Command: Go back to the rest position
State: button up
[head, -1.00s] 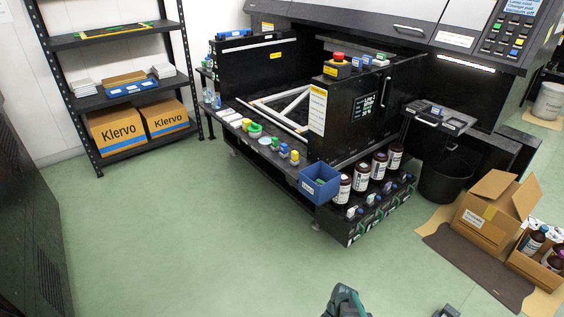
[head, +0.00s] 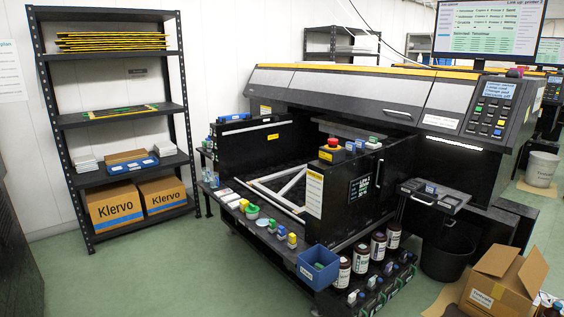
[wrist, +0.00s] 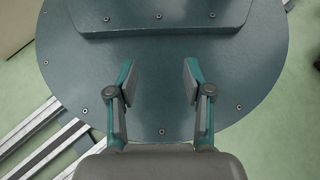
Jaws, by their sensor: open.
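My gripper (wrist: 158,84) shows in the wrist view with its two fingers apart and nothing between them. It hangs over my own round dark teal base plate, with green floor around it. My gripper is not in the head view now. The ink bottles (head: 361,259) stand in a row at the front right of the large black printer (head: 300,150), upright and apart from my gripper.
A black shelf rack (head: 118,122) with Klervo boxes (head: 115,204) stands at the left. A blue bin (head: 318,267) sits at the printer's front corner. An open cardboard box (head: 503,283) is at the lower right. The green floor (head: 150,275) at front left is clear.

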jog(key=w+r+t+p, duration=0.4)
jog(key=w+r+p, duration=0.2)
jog(key=r+p, duration=0.7)
jog(key=p, duration=0.5)
jog(key=shift+r+t, duration=0.3)
jog(key=shift+r, duration=0.05)
jog(key=shift+w, duration=0.1)
